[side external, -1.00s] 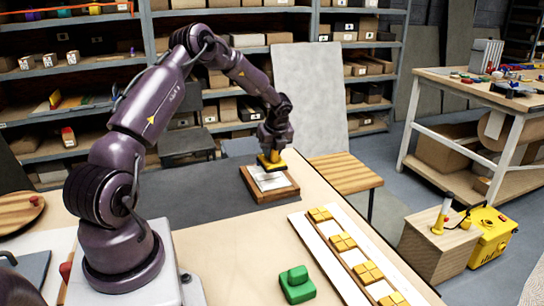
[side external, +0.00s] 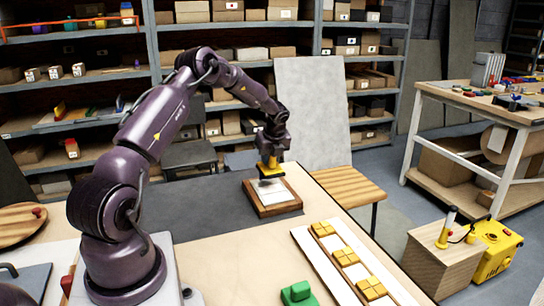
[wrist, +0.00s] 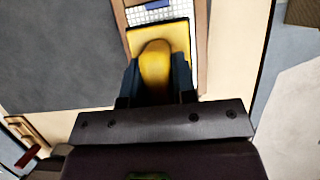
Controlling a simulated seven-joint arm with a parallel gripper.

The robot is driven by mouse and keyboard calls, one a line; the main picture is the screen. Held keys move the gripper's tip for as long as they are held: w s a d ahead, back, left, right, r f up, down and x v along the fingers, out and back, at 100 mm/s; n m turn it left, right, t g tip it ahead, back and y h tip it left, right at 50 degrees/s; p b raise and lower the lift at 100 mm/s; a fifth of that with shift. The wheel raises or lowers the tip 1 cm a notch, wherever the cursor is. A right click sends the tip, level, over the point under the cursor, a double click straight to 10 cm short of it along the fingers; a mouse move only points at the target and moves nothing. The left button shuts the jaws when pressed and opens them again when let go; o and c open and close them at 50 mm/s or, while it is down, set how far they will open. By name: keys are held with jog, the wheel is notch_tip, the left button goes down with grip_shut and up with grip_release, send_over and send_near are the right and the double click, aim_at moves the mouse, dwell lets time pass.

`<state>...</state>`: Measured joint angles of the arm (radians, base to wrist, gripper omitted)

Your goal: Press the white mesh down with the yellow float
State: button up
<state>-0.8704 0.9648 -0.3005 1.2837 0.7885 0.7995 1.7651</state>
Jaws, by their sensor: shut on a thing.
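My gripper (side external: 269,154) is shut on the yellow float (side external: 270,172), whose rounded handle sits between the fingers in the wrist view (wrist: 155,65). The white mesh (side external: 276,194) lies in a brown wooden frame (side external: 284,209) on the table. The float is over the far part of the mesh; I cannot tell whether it touches it. In the wrist view the gridded white mesh (wrist: 118,13) shows beyond the float's yellow plate, with a small blue patch on it.
A dark grey mat (side external: 205,208) lies left of the frame. A white board with yellow tile groups (side external: 345,256) and a green block (side external: 297,293) are nearer the camera. A wooden stool (side external: 350,184) stands beyond the table. Bare table lies between frame and board.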

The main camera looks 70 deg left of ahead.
aim_at(270, 170)
jog(key=shift+f, duration=2.55)
jog(key=shift+f, duration=0.55)
jog(key=shift+r, duration=3.55)
